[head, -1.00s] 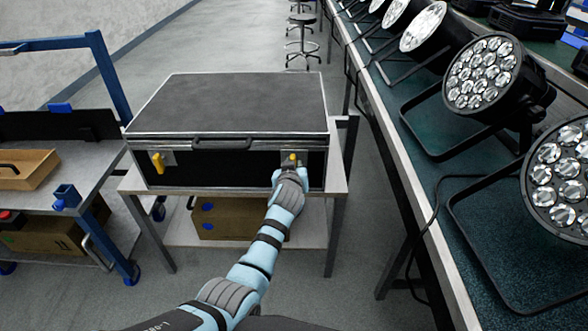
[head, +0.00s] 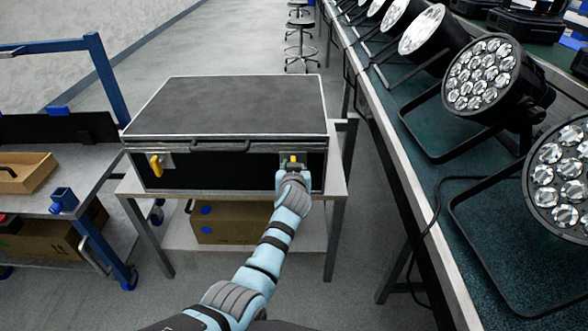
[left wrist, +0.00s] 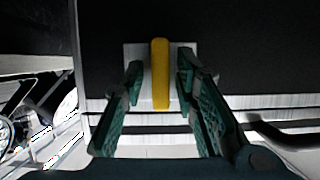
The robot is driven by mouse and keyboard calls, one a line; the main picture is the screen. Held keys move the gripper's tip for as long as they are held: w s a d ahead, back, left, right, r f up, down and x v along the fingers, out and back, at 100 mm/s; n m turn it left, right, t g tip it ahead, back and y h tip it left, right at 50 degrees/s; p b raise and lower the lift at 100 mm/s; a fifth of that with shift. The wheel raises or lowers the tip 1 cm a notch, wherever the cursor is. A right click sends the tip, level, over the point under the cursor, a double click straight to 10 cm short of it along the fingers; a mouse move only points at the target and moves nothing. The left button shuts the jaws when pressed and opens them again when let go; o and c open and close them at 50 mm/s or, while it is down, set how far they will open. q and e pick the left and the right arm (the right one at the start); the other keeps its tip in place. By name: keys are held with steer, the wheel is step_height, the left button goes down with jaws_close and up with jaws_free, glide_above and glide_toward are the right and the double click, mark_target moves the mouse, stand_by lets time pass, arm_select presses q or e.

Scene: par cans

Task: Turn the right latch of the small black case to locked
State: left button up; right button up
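The small black case (head: 230,105) sits closed on a small trolley. Its right latch has a yellow lever (head: 293,160) on a pale plate on the front face, partly hidden by my gripper. My left gripper (head: 293,172) is at this latch. In the left wrist view the lever (left wrist: 160,75) stands upright in the picture between the two green-padded fingers (left wrist: 158,95). The fingers are open, with a visible gap on each side of the lever. The left latch (head: 157,165) has a yellow lever hanging roughly vertical, slightly tilted. My right gripper is not in view.
The case handle (head: 220,145) lies between the latches. A long bench (head: 440,190) with several par cans (head: 482,73) runs along the right. A workbench (head: 90,180) with a wooden tray stands left.

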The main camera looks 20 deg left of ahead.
arm_select(q)
step_height(320, 180, up, 10)
steer(key=shift+f, duration=0.1)
stand_by(0.4)
